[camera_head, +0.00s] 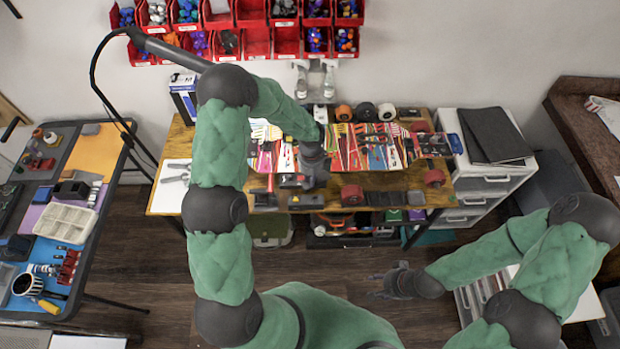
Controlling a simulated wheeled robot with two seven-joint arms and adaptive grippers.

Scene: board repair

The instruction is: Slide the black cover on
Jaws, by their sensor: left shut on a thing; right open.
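My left gripper (305,180) is over the front edge of the wooden workbench (385,182), pointing down. It is shut on a small dark thing (291,181) at its fingers; this may be the black cover, but its shape is too small and partly hidden to tell. My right gripper (378,285) is open and empty, out over the floor in front of the bench, far from these things.
Several tools and bright strips crowd the bench top. A red-black roll (352,194) lies right of the block. White drawers (478,180) stand at the right with black folders (494,135) on top. A cluttered table (92,230) is at left. The floor (150,270) between is clear.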

